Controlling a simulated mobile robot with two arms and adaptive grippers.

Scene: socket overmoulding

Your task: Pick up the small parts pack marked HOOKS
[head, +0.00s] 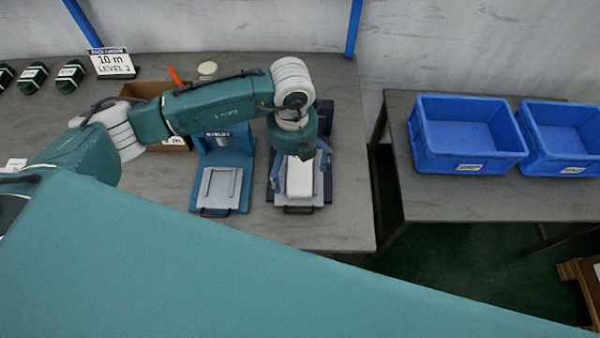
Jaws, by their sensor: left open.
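No pack with a readable HOOKS mark shows in the head view. My left arm reaches in from the left across the table, and my left gripper (304,155) points down over the right-hand press fixture (298,209). It is open. A white block (305,183) lies on that fixture just below the gripper; whether the fingers touch it I cannot tell. My right gripper is not in view.
A blue fixture (219,190) stands left of the gripper. A brown box (172,142) is partly hidden behind my arm. Dark green bundles (70,76) and a "10 m" sign (113,63) are at the back left. Blue bins (468,158) (563,160) stand on the right table.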

